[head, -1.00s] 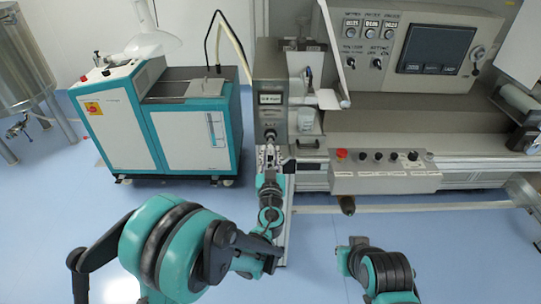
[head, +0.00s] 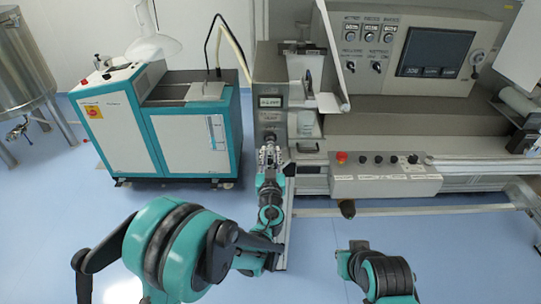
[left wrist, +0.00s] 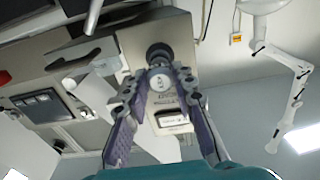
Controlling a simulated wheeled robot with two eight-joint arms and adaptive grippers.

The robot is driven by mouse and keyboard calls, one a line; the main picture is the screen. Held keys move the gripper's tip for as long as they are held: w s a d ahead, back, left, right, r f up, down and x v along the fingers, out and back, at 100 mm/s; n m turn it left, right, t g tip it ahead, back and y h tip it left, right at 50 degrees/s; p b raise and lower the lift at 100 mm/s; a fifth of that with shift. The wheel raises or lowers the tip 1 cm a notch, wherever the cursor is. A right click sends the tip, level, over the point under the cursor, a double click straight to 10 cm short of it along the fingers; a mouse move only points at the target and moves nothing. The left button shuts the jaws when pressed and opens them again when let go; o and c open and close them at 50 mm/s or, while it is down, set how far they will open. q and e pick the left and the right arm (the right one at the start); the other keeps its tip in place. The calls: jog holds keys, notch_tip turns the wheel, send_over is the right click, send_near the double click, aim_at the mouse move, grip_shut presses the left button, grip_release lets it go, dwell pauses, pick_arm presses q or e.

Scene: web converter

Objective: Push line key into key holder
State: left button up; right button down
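The key holder (head: 269,137) is a dark round fitting low on the grey panel, under a small display. It also shows in the left wrist view as a black round collar (left wrist: 159,53). A pale round disc (left wrist: 160,82) with a dark mark, perhaps the head of the line key, sits at the collar. My left gripper (head: 269,153) is just in front of the fitting. The key's shaft cannot be made out.
A control box (head: 385,174) with a red button juts out right of my left gripper. A white and teal machine (head: 165,125) stands to the left. A low rail (head: 430,209) runs along the front right.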

pick_arm(q)
jog(key=o, duration=0.4)
jog(key=shift+o, duration=0.2)
jog(key=shift+s, duration=0.1)
jog(key=s, duration=1.1)
jog(key=shift+s+f, duration=0.25)
jog(key=shift+s, duration=0.15)
